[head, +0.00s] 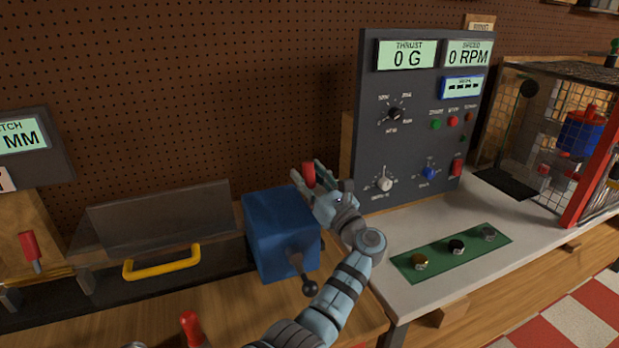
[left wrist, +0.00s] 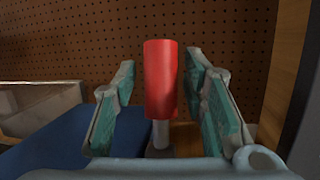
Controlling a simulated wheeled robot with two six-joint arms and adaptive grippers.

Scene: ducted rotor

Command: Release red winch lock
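The red winch lock (head: 309,174) is an upright red grip on a thin grey stem, at the back right of the blue winch box (head: 272,222). My left gripper (head: 312,182) is at the lock, with its fingers on either side of it. In the left wrist view the red grip (left wrist: 161,80) stands between the two teal-padded fingers (left wrist: 163,105), with a gap on the left and a smaller one on the right. The gripper is open. The foot of the stem is partly hidden by the gripper. My right gripper is not in view.
A crank with a black knob (head: 310,287) sticks out of the box's front. The grey control panel (head: 375,125) stands close on the right. A clear-fronted cover with a yellow handle (head: 162,263) is on the left. Another red-gripped lever (head: 190,328) stands at the front.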

